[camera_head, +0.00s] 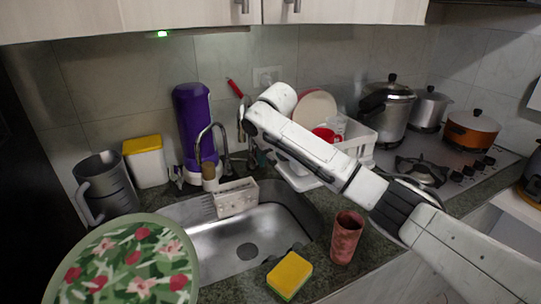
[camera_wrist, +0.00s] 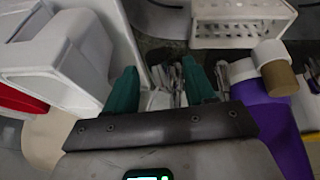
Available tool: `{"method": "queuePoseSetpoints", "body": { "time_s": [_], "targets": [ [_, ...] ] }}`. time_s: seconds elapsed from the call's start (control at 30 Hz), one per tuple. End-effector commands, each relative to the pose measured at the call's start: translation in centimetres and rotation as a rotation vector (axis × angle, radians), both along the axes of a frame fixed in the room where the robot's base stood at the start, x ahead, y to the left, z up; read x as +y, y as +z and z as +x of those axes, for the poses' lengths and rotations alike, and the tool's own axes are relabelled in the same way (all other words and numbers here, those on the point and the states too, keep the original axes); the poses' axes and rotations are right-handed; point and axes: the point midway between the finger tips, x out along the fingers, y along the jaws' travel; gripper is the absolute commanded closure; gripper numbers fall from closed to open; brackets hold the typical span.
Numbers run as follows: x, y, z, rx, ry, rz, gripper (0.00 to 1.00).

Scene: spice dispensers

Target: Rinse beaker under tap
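A reddish, mottled tumbler (camera_head: 346,237), which may be the beaker, stands upright on the counter right of the sink. A grey jug (camera_head: 106,186) with a handle stands at the far left; I cannot tell which one the task means. The curved metal tap (camera_head: 212,133) rises behind the steel sink (camera_head: 275,232). My arm reaches over the counter behind the sink, and its end is mostly hidden in the head view. In the wrist view my gripper (camera_wrist: 158,66) has its green fingers apart, with nothing held. Upright cutlery (camera_wrist: 165,88) shows beyond them.
A white perforated caddy (camera_head: 236,197) sits at the sink's back edge. A purple dispenser (camera_head: 193,125), a yellow-lidded container (camera_head: 145,161) and a white dish rack (camera_head: 356,140) stand behind. A yellow-green sponge (camera_head: 289,275) lies at the front edge. A floral round thing (camera_head: 128,265) fills the lower left.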

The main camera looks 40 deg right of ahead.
Motion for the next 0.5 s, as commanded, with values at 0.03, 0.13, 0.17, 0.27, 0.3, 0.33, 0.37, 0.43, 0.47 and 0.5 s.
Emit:
{"method": "queuePoseSetpoints", "body": {
  "time_s": [0.03,0.13,0.17,0.27,0.3,0.33,0.37,0.43,0.47,0.5],
  "targets": [
    [0.00,0.02,0.00,0.000,0.000,0.000,0.50],
    [0.00,0.03,0.00,0.000,0.000,0.000,0.60],
    [0.00,0.03,0.00,0.000,0.000,0.000,0.63],
    [0.00,0.03,0.00,0.000,0.000,0.000,0.72],
    [0.00,0.03,0.00,0.000,0.000,0.000,0.76],
    [0.00,0.03,0.00,0.000,0.000,0.000,0.79],
    [0.00,0.03,0.00,0.000,0.000,0.000,0.82],
    [0.01,0.04,0.00,0.000,0.000,0.000,0.88],
    [0.02,0.04,0.00,0.000,0.000,0.000,0.91],
    [0.02,0.04,0.00,0.000,0.000,0.000,0.95]
  ]
}}
